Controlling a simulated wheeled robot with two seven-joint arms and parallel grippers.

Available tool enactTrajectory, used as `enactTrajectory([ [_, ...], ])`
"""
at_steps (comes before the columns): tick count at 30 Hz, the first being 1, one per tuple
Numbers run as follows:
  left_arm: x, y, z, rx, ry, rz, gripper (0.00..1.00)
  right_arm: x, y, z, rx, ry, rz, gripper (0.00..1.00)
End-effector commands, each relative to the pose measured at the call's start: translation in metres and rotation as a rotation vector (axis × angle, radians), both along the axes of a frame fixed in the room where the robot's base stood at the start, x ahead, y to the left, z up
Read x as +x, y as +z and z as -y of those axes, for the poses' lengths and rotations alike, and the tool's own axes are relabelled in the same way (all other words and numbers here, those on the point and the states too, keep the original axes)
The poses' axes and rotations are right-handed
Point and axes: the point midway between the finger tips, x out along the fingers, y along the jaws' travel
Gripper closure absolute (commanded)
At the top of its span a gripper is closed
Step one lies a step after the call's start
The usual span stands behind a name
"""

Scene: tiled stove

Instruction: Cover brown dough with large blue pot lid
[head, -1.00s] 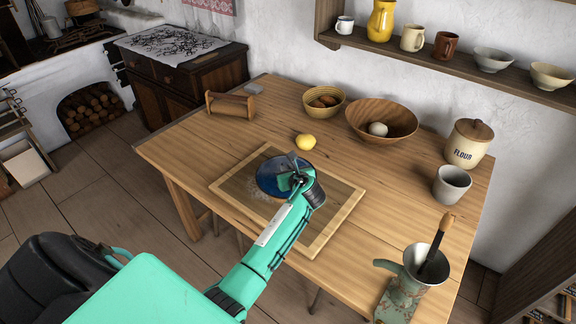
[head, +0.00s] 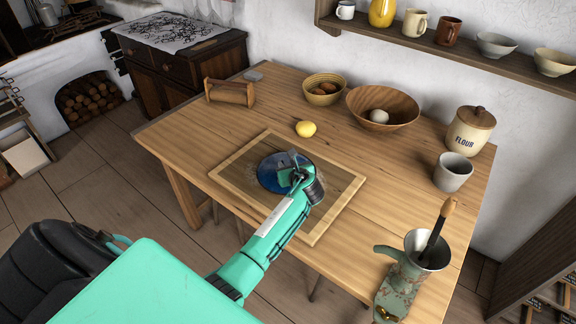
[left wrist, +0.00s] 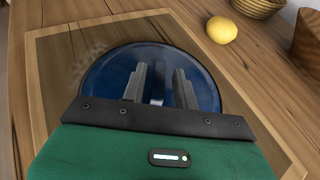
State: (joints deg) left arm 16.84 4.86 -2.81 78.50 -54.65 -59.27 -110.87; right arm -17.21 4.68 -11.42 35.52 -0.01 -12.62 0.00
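A large blue pot lid (head: 270,178) lies over the wooden board, and I see it from above in the left wrist view (left wrist: 105,85). My left gripper (head: 294,160) is right above the lid's middle, pointing down. In the left wrist view its two fingers (left wrist: 160,82) stand apart, one each side of a narrow dark blue handle, with a gap appearing on both sides. No brown dough shows; whatever is under the lid is hidden. My right gripper is not in view.
The wooden board (head: 331,220) has pale flour marks beside the lid. A lemon (head: 306,129), a small bowl (head: 324,90), a wide wooden bowl (head: 383,108) and a flour jar (head: 470,131) stand behind. A grey cup (head: 453,172) and a metal pitcher (head: 425,250) are at right.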

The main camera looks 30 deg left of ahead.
Motion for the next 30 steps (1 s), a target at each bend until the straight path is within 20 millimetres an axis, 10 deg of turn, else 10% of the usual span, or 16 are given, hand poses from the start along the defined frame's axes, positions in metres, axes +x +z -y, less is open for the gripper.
enactTrajectory([
  [14, -0.007, 0.002, 0.008, -0.001, -0.001, -0.002, 0.62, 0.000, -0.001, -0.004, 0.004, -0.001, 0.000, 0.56],
  [30, -0.068, 0.044, 0.087, -0.002, -0.001, 0.000, 0.62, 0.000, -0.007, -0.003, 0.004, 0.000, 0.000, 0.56],
])
